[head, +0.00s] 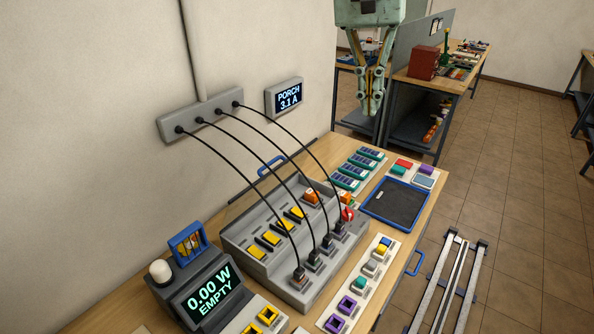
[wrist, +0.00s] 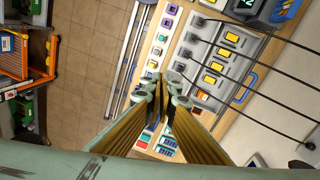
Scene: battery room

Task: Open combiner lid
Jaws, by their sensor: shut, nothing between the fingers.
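The grey unit (head: 243,240) on the bench is the likeliest combiner. It carries a row of yellow panels, and several black cables plug into its front edge. I cannot make out which part of it is the lid, or whether that is open. It also shows in the wrist view (wrist: 200,72), right of the fingers. My gripper (head: 372,108) hangs in the air at the top of the head view, above and beyond the bench. Its fingertips (wrist: 155,88) are together with nothing between them, and it is apart from the unit.
Black cables (head: 255,136) arch from the wall strip (head: 200,112) to the unit. A meter reading 0.00 W EMPTY (head: 208,293) stands at the near left. A blue-rimmed tray (head: 429,208) and coloured blocks lie right of the unit. Rails (head: 450,280) run along the floor.

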